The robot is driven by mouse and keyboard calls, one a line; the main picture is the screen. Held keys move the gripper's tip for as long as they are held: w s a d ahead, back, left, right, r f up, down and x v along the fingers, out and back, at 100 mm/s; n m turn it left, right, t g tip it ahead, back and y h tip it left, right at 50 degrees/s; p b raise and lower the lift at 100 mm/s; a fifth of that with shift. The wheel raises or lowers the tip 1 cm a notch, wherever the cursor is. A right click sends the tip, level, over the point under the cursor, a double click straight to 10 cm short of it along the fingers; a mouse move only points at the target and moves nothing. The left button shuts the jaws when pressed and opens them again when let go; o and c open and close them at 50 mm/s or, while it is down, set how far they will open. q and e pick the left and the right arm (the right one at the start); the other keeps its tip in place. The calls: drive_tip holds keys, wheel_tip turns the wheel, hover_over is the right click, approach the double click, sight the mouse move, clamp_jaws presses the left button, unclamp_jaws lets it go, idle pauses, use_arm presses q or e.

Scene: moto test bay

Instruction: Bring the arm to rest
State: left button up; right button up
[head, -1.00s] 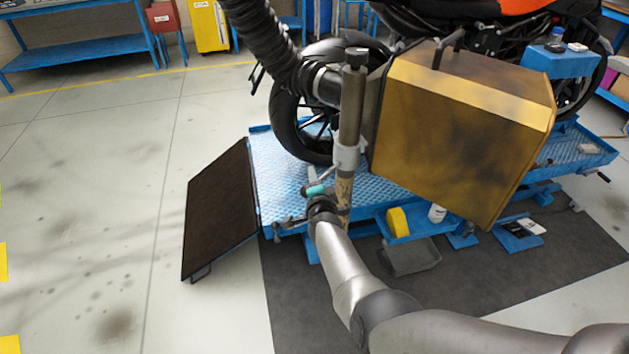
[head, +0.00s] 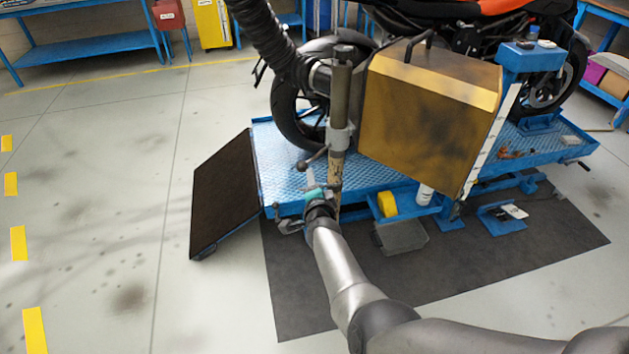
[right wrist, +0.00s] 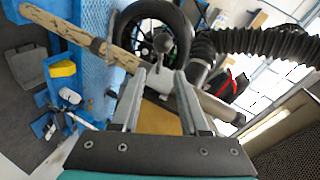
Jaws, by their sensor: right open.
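My right arm (head: 345,280) reaches up from the lower right in the head view. My right gripper (head: 311,176) is at its far end, beside the stand's pole and close to a small clamp lever (head: 313,159). In the right wrist view my right gripper (right wrist: 161,78) has its two fingers apart, with nothing held between them. The lever's dark ball knob (right wrist: 162,43) shows just beyond the fingertips, and I cannot tell how wide the space between is. My left gripper is not in view.
The upright pole (head: 340,95) carries a black hose (head: 265,40) and stands by a yellow-brown box (head: 425,115). A motorcycle stands behind on a blue lift (head: 275,165), with a dark ramp (head: 222,195) at left. The floor (head: 90,200) at far left is clear.

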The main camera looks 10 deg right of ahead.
drive_tip(key=s+f+n+g+y+b, duration=0.25)
drive_tip(key=s+f+n+g, duration=0.55)
drive_tip(key=s+f, duration=1.5)
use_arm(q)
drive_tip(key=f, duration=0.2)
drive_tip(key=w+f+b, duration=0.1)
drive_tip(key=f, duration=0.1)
use_arm(e)
drive_tip(key=s+d+f+n+g, duration=0.1)
drive_tip(key=s+f+n, duration=0.2)
drive_tip(key=s, duration=0.8)
drive_tip(key=s+d+f+n+g, duration=0.2)
drive_tip(key=s+f+n, duration=0.2)
drive_tip(key=s, duration=0.7)
drive_tip(key=s+d+f+n+g, duration=0.1)
drive_tip(key=s+f, duration=0.5)
drive_tip(key=s, duration=0.6)
drive_tip(key=shift+d+f+n+g, duration=0.35)
drive_tip(key=shift+n+g, duration=0.35)
drive_tip(key=shift+n, duration=0.5)
drive_tip(key=shift+s+h, duration=0.15)
drive_tip(key=shift+h, duration=0.1)
